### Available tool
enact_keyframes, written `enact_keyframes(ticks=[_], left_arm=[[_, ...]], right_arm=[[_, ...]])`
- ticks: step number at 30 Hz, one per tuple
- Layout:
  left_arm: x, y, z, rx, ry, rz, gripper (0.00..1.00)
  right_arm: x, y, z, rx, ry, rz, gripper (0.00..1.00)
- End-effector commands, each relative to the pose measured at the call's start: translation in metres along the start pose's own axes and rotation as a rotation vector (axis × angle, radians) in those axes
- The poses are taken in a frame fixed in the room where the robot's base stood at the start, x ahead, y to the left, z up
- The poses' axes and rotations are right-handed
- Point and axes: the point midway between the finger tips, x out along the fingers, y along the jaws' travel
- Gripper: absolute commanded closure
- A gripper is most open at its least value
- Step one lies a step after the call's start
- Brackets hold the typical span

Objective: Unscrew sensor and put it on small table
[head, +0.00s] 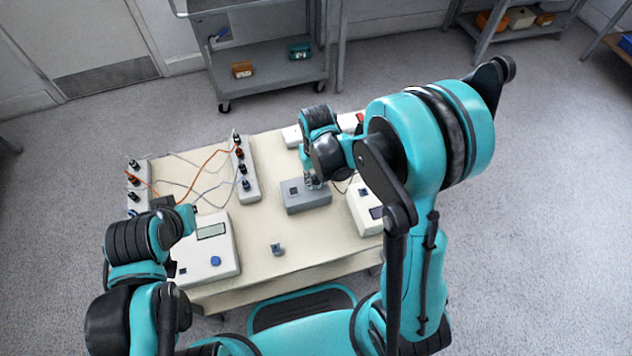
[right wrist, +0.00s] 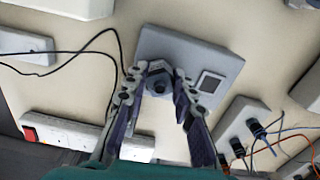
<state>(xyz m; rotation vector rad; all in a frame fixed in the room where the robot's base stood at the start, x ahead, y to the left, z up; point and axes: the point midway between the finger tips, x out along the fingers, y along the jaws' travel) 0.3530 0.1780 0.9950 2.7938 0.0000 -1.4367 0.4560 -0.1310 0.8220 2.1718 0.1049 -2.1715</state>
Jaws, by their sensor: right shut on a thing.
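The sensor (right wrist: 158,83) is a small dark hexagonal piece on top of a grey box (right wrist: 205,57), beside a square dark window. In the right wrist view my right gripper (right wrist: 160,76) has its fingers on either side of the sensor and is shut on it. In the head view the right gripper (head: 314,183) is over the right part of the same grey box (head: 308,202), which hides the sensor. My left gripper (head: 187,213) is near the white device at the table's left; its fingers are not clear. The cream table (head: 310,247) bears all this.
A white device (head: 212,255) with a screen and blue button stands at the left. A small grey piece (head: 277,249) lies near the front. Terminal strips (head: 245,170) with cables stand at the back left. Another white device (head: 366,208) is on the right. A grey cart (head: 265,72) stands behind.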

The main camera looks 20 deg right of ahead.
Motion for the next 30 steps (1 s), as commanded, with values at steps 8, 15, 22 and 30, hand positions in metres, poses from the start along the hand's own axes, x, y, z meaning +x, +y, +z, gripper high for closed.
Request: enact_keyframes(ticks=[8, 15, 22, 30], left_arm=[[0.002, 0.0, 0.0015, 0.0, 0.0, 0.0, 1.0], [0.0025, 0.0, 0.0018, 0.0, 0.0, 0.0, 1.0], [0.0062, 0.0, 0.0044, 0.0, 0.0, 0.0, 1.0], [0.0066, 0.0, 0.0047, 0.0, 0.0, 0.0, 1.0]], right_arm=[[0.0003, -0.0002, 0.0002, -0.135, 0.0, 0.0, 1.0], [0.0005, -0.0002, 0.0003, -0.158, 0.0, -0.001, 1.0], [0.0013, -0.0003, 0.0004, -0.394, 0.0, -0.001, 1.0], [0.0006, -0.0004, 0.0004, -0.484, 0.0, -0.001, 1.0]])
